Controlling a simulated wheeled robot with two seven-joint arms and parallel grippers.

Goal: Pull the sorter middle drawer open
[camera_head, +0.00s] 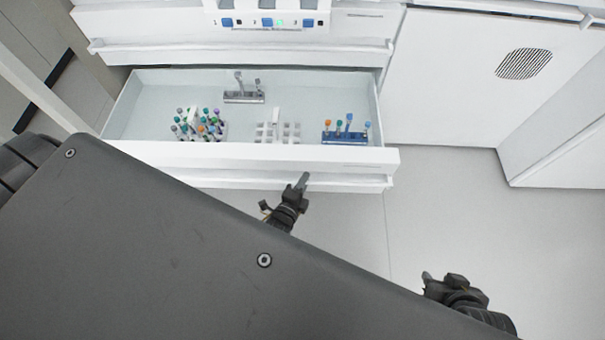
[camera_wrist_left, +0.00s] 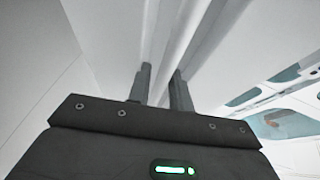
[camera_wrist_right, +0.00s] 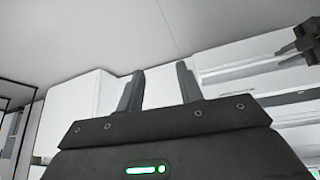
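The sorter's middle drawer (camera_head: 290,153) stands pulled out, with its inside in view from above. A long white handle ledge (camera_head: 345,181) runs along the lower part of its front. My left gripper (camera_head: 303,181) is at this ledge, right of the front's middle. In the left wrist view its fingers (camera_wrist_left: 161,88) are narrowed on either side of a long white ridge that looks like the handle; the contact itself is hard to see. My right gripper (camera_head: 432,279) is low at the right, apart from the sorter. In the right wrist view its fingers (camera_wrist_right: 160,90) are apart with nothing between them.
The drawer holds a rack of colourful tubes (camera_head: 200,127), a white rack (camera_head: 277,133), a blue rack (camera_head: 344,138) and a grey rack (camera_head: 243,97). Above it is the sorter's upper front (camera_head: 240,52). White cabinets (camera_head: 450,85) stand at right. Grey floor (camera_head: 460,190) is clear there.

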